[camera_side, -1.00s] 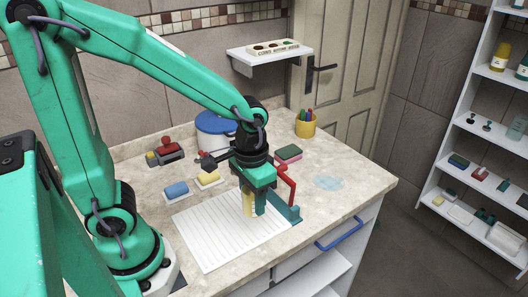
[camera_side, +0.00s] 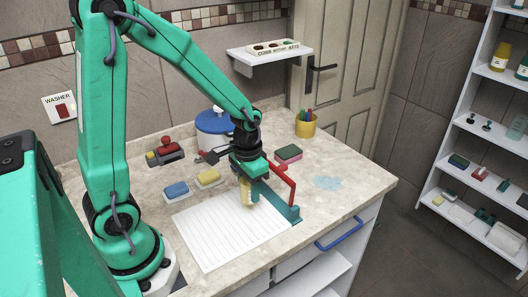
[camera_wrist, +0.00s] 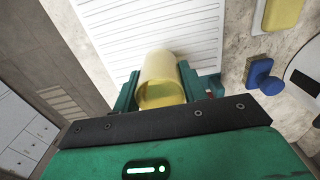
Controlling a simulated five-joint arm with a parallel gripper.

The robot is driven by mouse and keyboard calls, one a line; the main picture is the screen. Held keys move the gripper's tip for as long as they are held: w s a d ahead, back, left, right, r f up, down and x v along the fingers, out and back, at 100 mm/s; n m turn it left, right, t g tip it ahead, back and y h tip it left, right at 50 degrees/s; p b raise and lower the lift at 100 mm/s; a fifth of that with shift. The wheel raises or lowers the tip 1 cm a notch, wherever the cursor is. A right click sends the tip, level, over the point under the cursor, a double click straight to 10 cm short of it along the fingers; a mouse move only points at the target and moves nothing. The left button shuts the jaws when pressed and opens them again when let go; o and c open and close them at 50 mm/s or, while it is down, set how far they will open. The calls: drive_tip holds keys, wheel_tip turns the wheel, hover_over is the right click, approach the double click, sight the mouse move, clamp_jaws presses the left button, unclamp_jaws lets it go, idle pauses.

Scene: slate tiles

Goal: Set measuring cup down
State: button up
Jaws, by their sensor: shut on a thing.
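My gripper (camera_side: 249,184) is shut on the measuring cup (camera_side: 245,193), a pale yellow, hollow round vessel. In the wrist view the cup (camera_wrist: 162,80) sits between my two teal fingers, its open mouth turned toward the camera. In the side view it is upright or nearly so, over the far part of the lined white sheet (camera_side: 215,235). I cannot tell whether its bottom touches the sheet. My fingers hide part of the cup in the side view.
A red-handled teal tool (camera_side: 292,212) stands close right of my gripper. Blue (camera_side: 177,190) and yellow (camera_side: 208,177) blocks lie to the left. A blue-lidded pot (camera_side: 212,140), a pink-green sponge (camera_side: 288,153) and a yellow pen cup (camera_side: 305,125) stand behind. The sheet's front is clear.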

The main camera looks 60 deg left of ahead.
sight(249, 198)
drive_tip(key=shift+f, duration=1.95)
drive_tip(key=shift+f, duration=0.15)
drive_tip(key=o, duration=1)
drive_tip(key=shift+c, duration=0.2)
wheel_tip(249, 198, up, 12)
drive_tip(key=shift+r, duration=0.2)
